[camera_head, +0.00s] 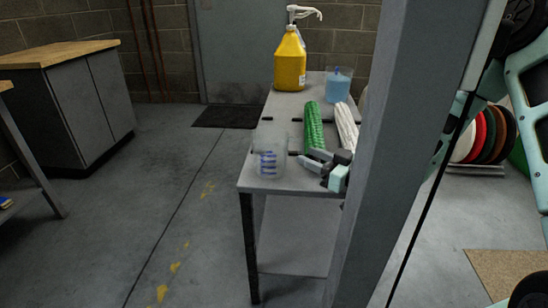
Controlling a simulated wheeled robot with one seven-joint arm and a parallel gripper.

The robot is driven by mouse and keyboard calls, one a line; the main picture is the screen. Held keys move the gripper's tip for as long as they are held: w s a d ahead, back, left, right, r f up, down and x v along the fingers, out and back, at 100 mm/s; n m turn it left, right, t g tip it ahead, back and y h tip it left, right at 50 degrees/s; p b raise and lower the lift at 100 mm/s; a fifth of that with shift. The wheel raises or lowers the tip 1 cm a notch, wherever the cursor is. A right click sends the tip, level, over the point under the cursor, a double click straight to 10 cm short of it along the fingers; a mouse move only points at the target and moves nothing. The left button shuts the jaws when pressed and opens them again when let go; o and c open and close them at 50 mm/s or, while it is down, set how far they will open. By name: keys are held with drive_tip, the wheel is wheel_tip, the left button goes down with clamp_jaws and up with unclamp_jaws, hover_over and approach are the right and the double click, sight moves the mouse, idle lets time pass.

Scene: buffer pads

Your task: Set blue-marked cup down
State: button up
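The clear cup with blue measuring marks (268,158) stands upright near the front left corner of the grey table (265,186), and its base appears to rest on the tabletop. My gripper (304,157) is just right of the cup, low over the table. Its two grey fingers point left toward the cup and are spread apart, with nothing visible between them. A small gap shows between the fingertips and the cup's side. Part of my arm behind the gripper is hidden by the large grey column.
A green ribbed roll (313,124) and a white ribbed roll (347,125) lie behind my gripper. A yellow pump jug (290,61) and a clear container with blue contents (338,87) stand at the table's far end. Floor left of the table is clear.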

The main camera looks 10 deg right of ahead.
drive_tip(key=shift+w+a, duration=0.4)
drive_tip(key=shift+w, duration=0.05)
clamp_jaws()
